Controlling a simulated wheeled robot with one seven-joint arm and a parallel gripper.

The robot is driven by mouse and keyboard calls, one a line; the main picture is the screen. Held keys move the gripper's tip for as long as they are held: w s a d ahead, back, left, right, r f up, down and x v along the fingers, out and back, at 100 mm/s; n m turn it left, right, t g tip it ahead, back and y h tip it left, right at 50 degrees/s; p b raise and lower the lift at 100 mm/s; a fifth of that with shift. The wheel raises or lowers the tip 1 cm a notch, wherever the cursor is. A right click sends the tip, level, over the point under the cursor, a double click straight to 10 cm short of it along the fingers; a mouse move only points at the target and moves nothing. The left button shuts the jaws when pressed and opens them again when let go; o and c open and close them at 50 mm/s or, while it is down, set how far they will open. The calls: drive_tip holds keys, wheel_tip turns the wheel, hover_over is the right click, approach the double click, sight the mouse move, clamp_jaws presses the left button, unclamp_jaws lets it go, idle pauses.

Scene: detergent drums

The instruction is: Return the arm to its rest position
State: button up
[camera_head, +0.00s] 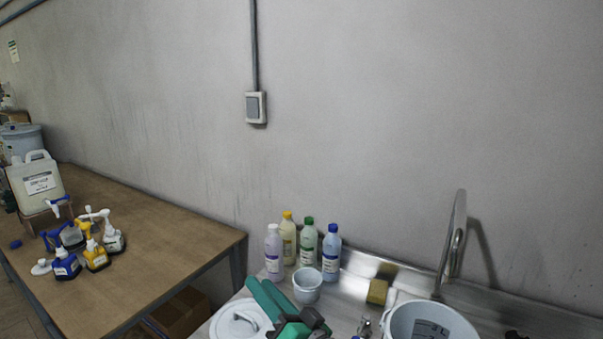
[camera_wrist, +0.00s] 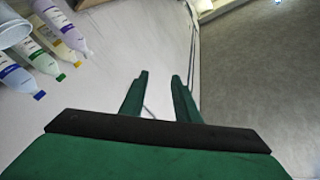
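My gripper (camera_head: 260,285) shows at the bottom of the head view, its green fingers pointing up and left over the metal counter (camera_head: 352,292), beside a white cup (camera_head: 307,286) and above a round white lid (camera_head: 232,326). In the wrist view my gripper (camera_wrist: 158,78) has its two green fingers apart with nothing held between them. Most of my arm is outside the head view.
Several capped bottles (camera_head: 331,256) stand behind the cup, close to my gripper. A sponge (camera_head: 377,291), a white bucket (camera_head: 425,324) and a tall tap (camera_head: 455,240) are to the right. A wooden table (camera_head: 150,255) with pump bottles (camera_head: 97,256) and a drum (camera_head: 36,182) is left.

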drive_tip(key=s+d+f+m+t+h, duration=0.2)
drive_tip(key=s+f+m+h, duration=0.35)
drive_tip(key=f, duration=0.65)
drive_tip(key=s+d+f+m+t+h, duration=0.1)
drive_tip(key=s+f+m+h, duration=0.2)
drive_tip(key=s+f+h, duration=0.55)
drive_tip(key=s+d+f+n, duration=0.1)
drive_tip(key=s+f+n, duration=0.2)
drive_tip(key=s, duration=0.5)
drive_tip(key=s+d+f+n+g+y, duration=0.1)
drive_tip(key=s+d+f+n, duration=0.1)
drive_tip(key=s, duration=0.7)
drive_tip(key=s+d+f+n+g, duration=0.1)
drive_tip(key=s+f+n, duration=0.2)
drive_tip(key=s, duration=0.6)
wheel_tip(320, 180, down, 2)
drive_tip(key=shift+s+d+n+y, duration=0.15)
drive_tip(key=shift+d+n+y, duration=0.1)
drive_tip(key=shift+n+y, duration=0.1)
